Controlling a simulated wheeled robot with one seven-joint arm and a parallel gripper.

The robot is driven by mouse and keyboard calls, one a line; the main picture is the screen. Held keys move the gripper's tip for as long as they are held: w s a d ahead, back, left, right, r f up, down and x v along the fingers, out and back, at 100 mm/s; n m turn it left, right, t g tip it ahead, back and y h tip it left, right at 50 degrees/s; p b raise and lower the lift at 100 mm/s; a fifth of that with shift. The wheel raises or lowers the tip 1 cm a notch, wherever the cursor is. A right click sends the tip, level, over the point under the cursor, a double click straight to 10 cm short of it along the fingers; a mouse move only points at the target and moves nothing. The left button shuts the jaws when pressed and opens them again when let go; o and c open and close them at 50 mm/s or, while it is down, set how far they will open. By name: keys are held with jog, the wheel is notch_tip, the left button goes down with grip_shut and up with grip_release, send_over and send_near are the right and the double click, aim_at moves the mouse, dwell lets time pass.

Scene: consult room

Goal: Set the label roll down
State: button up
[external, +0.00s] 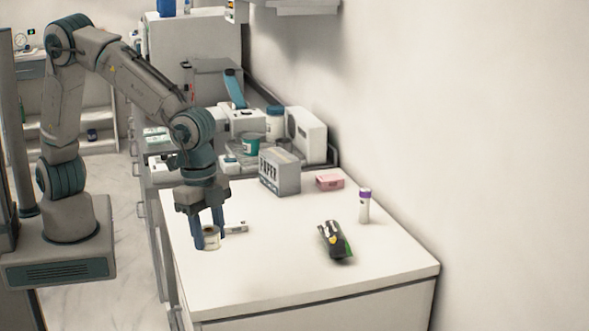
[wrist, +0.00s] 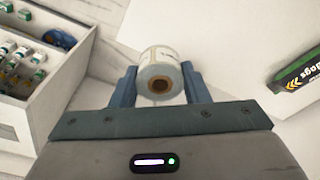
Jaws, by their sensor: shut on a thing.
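The label roll (external: 211,238) is a small white roll near the left edge of the white counter top (external: 300,270). My gripper (external: 208,236) points down, with one blue finger on each side of the roll. In the wrist view the roll (wrist: 160,72) shows its round end and brown core between the two fingers (wrist: 160,88), which are shut on it. The roll is at or just above the counter top; I cannot tell whether it touches.
A small white item (external: 236,228) lies just right of the roll. The counter's front is clear. An open drawer (wrist: 40,60) holds several small vials.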

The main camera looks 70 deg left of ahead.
jog(key=w+a+n+b, duration=0.2)
jog(key=a+n, duration=0.1)
jog(key=a, duration=0.8)
jog(key=w+a+n+y+b, duration=0.1)
jog(key=w+a+n+b, duration=0.15)
jog(key=a, duration=0.85)
jog(key=w+a+n+b, duration=0.2)
jog(key=a+n, duration=0.2)
jog(key=a, duration=0.7)
jog(key=shift+m+t, duration=0.25)
jog(key=shift+t, duration=0.05)
jog(key=w+a+f, duration=0.1)
jog(key=a+f, duration=0.1)
jog(key=a, duration=0.1)
jog(key=w+a+f+p, duration=0.1)
jog(key=a+f, duration=0.1)
jog(key=a, duration=0.1)
jog(key=w+a+f, duration=0.1)
jog(key=a+f, duration=0.1)
jog(key=a, duration=0.2)
jog(key=shift+w+f, duration=0.3)
jog(key=shift+w, duration=0.1)
jog(key=shift+a+f, duration=0.15)
jog(key=shift+f, duration=1.9)
jog(key=shift+f, duration=0.2)
jog(key=o, duration=1)
jog(key=shift+c, duration=0.2)
